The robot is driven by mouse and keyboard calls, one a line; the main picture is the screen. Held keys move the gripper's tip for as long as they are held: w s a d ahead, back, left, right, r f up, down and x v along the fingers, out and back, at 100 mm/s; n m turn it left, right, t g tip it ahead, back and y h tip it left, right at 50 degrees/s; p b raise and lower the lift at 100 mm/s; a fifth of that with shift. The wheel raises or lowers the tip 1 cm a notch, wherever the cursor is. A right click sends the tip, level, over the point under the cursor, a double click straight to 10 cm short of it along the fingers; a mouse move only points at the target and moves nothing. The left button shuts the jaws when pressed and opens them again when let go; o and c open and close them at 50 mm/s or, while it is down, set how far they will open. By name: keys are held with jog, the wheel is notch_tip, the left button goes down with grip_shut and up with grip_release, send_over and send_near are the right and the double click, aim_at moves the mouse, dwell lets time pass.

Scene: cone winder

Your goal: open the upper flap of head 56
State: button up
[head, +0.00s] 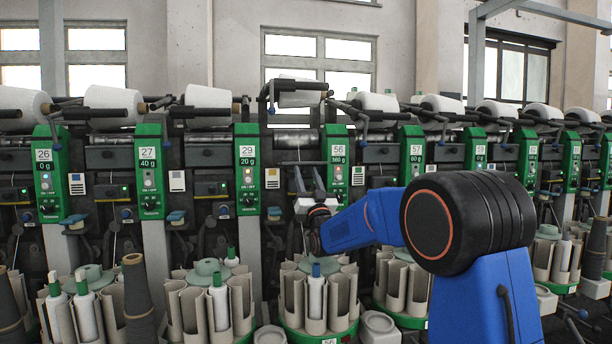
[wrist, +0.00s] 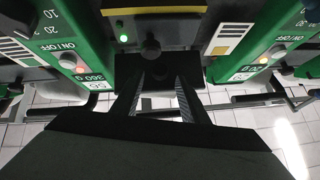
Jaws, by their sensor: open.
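Head 56 has a green panel (head: 337,168) with a 56 label and a 360 g display, right of my gripper in the head view. In the wrist view, the scene is upside down and the 360 g panel (wrist: 75,55) is at the upper left. My gripper (head: 309,178) is open and empty, its fingers pointing up between panels 29 and 56. In the wrist view its two dark fingers (wrist: 160,90) stand apart before a dark unit with a black knob (wrist: 151,48) and a green light. I cannot tell the upper flap's edges from the dark parts, or whether the fingers touch anything.
Panel 29 (head: 247,168) is close to the left of my gripper. White cones (head: 298,92) lie along the top of the machine. Bobbin magazines (head: 318,300) stand below. Tiled floor (wrist: 240,140) shows at the bottom of the wrist view.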

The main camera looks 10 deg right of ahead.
jog(key=v, duration=0.2)
jog(key=shift+s+f, duration=0.25)
jog(key=shift+f, duration=0.05)
jog(key=s+d, duration=0.1)
jog(key=s, duration=1)
jog(key=shift+s+r, duration=0.15)
jog(key=shift+s, duration=0.2)
jog(key=shift+d, duration=0.1)
jog(key=s+d+f+g+h, duration=0.1)
jog(key=s+d+f+g, duration=0.1)
jog(key=s+f+g, duration=0.5)
jog(key=s+d+f+g+h, duration=0.15)
jog(key=s+f+g, duration=0.25)
jog(key=s+f, duration=0.5)
jog(key=s+f+g, duration=0.3)
jog(key=s+f, duration=0.3)
jog(key=s, duration=0.4)
jog(key=s+d+f+g, duration=0.1)
jog(key=s+f+g, duration=0.2)
jog(key=s+f, duration=0.3)
jog(key=s+f+g, duration=0.4)
jog(key=s+f, duration=0.2)
jog(key=s, duration=0.7)
jog(key=shift+s+d+f, duration=0.3)
jog(key=shift+d, duration=0.1)
